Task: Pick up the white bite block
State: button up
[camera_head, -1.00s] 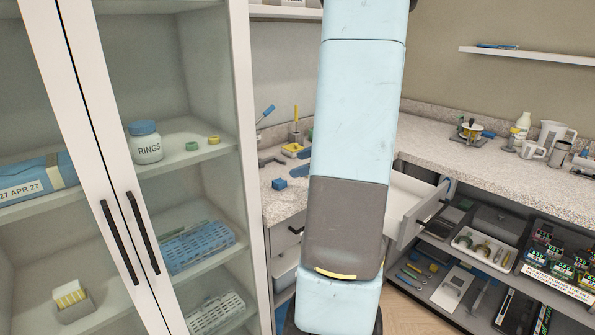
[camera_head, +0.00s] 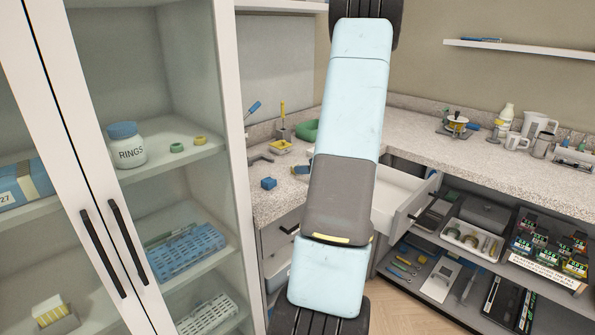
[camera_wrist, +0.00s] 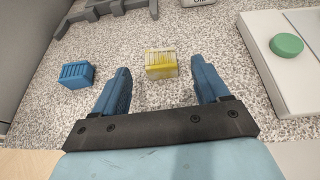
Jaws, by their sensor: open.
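In the wrist view my gripper (camera_wrist: 160,72) is open, its two blue fingers apart over the speckled counter. A small ribbed block, yellow with whitish parts (camera_wrist: 161,64), sits on the counter between and just beyond the fingertips. No finger visibly touches it. A similar blue ribbed block (camera_wrist: 76,75) lies left of the left finger and also shows in the head view (camera_head: 268,184). I cannot make out a plainly white bite block in either view. My gripper is hidden in the head view.
A grey bracket-like piece (camera_wrist: 105,12) lies behind. A white case with a green disc (camera_wrist: 286,45) is at right. In the head view, a glass-fronted cabinet (camera_head: 115,235) stands left, and an open drawer (camera_head: 405,195) sticks out under the counter.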

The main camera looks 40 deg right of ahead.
jog(key=shift+x, duration=3.1)
jog(key=c, duration=1)
jog(key=shift+r, duration=0.15)
jog(key=shift+c, duration=0.2)
